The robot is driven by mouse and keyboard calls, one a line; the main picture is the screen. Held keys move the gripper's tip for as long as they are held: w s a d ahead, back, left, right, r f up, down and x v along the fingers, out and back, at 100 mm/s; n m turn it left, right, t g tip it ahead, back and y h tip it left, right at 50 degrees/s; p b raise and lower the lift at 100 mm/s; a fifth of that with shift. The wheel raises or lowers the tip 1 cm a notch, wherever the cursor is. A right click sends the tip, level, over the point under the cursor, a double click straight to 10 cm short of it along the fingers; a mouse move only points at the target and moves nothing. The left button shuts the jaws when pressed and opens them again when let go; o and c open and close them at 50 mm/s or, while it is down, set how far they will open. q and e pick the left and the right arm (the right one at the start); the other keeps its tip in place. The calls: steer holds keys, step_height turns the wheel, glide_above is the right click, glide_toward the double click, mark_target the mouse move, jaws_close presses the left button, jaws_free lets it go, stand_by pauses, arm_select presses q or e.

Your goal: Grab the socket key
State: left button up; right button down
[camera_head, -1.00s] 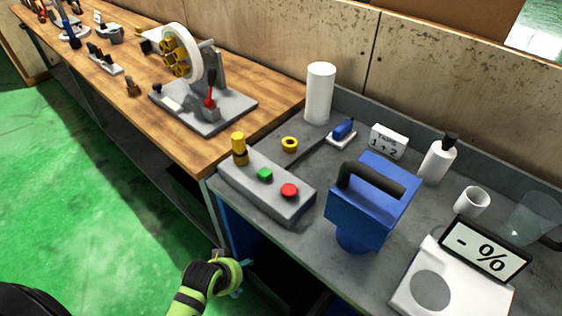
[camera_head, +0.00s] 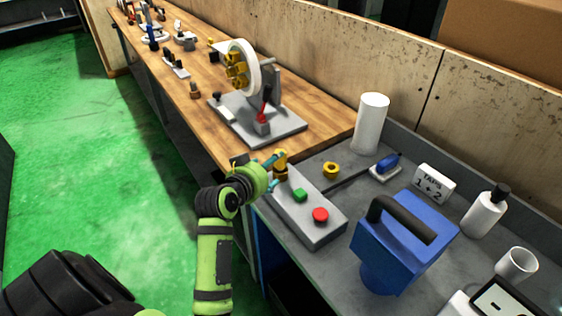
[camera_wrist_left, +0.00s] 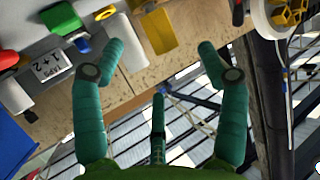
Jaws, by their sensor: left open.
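No object is plainly recognisable as the socket key. A yellow upright cylinder (camera_head: 281,158) stands at the far left end of the grey control box (camera_head: 309,222), and may be it. My left gripper (camera_head: 271,172) is beside this cylinder, at the box's left end, and partly overlaps it in the head view. In the left wrist view the teal fingers of the left gripper (camera_wrist_left: 163,62) are apart, with the yellow piece (camera_wrist_left: 158,30) beyond them, between their tips. Nothing is held. Whether a finger touches the cylinder cannot be told. My right gripper is out of view.
The box carries a green button (camera_head: 300,195) and a red button (camera_head: 320,215). A yellow ring (camera_head: 331,170), white cylinder (camera_head: 371,123) and blue block with handle (camera_head: 400,245) stand nearby. The grinder fixture (camera_head: 283,128) is on the wooden bench behind. Green floor lies open at left.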

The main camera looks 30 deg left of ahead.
mark_target(280, 161)
arm_select(q)
steer(key=p+x, duration=0.1)
steer(key=x, duration=0.4)
steer(key=shift+w+d+f+p, duration=0.15)
steer(key=shift+w+f+p, duration=0.15)
steer(key=shift+p, duration=0.1)
steer(key=shift+w+f, duration=0.2)
steer(key=shift+w, duration=0.1)
steer(key=c, duration=1.3)
